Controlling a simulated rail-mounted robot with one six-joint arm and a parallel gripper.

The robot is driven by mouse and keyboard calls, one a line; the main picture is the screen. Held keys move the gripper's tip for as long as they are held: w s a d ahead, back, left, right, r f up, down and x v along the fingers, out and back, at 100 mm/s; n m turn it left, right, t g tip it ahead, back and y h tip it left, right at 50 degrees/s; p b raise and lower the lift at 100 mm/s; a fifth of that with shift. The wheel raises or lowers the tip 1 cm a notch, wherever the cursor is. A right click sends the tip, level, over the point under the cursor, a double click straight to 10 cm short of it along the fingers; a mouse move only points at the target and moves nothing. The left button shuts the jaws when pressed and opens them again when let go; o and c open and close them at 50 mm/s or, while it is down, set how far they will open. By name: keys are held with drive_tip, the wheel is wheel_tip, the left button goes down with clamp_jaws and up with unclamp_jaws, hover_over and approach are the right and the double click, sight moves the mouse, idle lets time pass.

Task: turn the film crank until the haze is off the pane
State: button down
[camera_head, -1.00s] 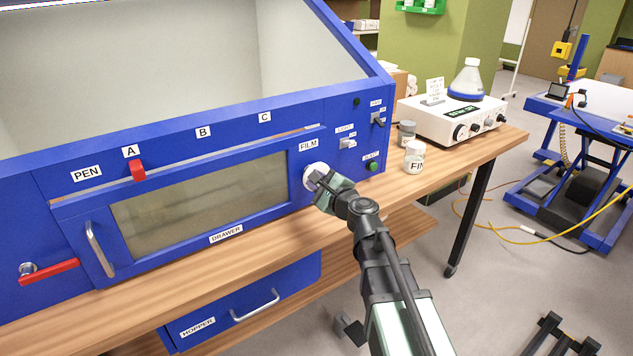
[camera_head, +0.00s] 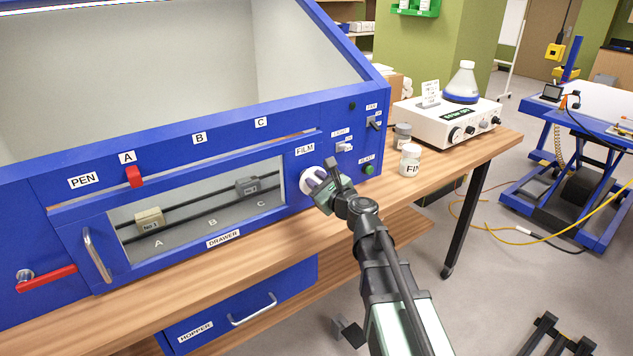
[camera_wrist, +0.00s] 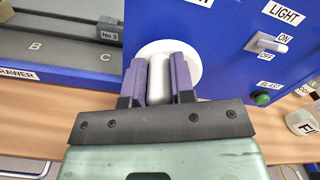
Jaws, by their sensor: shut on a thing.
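The film crank (camera_head: 311,178) is a white round knob under the FILM label on the blue cabinet front. It also shows in the wrist view as a white disc with a raised grip bar (camera_wrist: 187,78). My gripper (camera_head: 318,184) is shut on that bar, with a purple-padded finger on each side of it in the wrist view (camera_wrist: 166,82). The pane (camera_head: 200,208) in the drawer front is clear. Through it I see a beige block (camera_head: 150,219) near A, a grey block (camera_head: 248,186) near C, dark rails and floor letters A, B and C.
A red slider (camera_head: 134,177) sits under label A. Right of the crank are the LIGHT switch (camera_head: 344,147) and a green button (camera_head: 368,169). Jars (camera_head: 409,160) and a white instrument (camera_head: 447,122) stand on the wooden bench right of the cabinet.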

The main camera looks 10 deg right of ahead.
drive_tip(key=c, duration=1)
unclamp_jaws()
drive_tip(key=shift+o, duration=0.2)
drive_tip(key=v, duration=1)
drive_tip(key=shift+s, duration=0.4)
drive_tip(key=shift+d, duration=0.15)
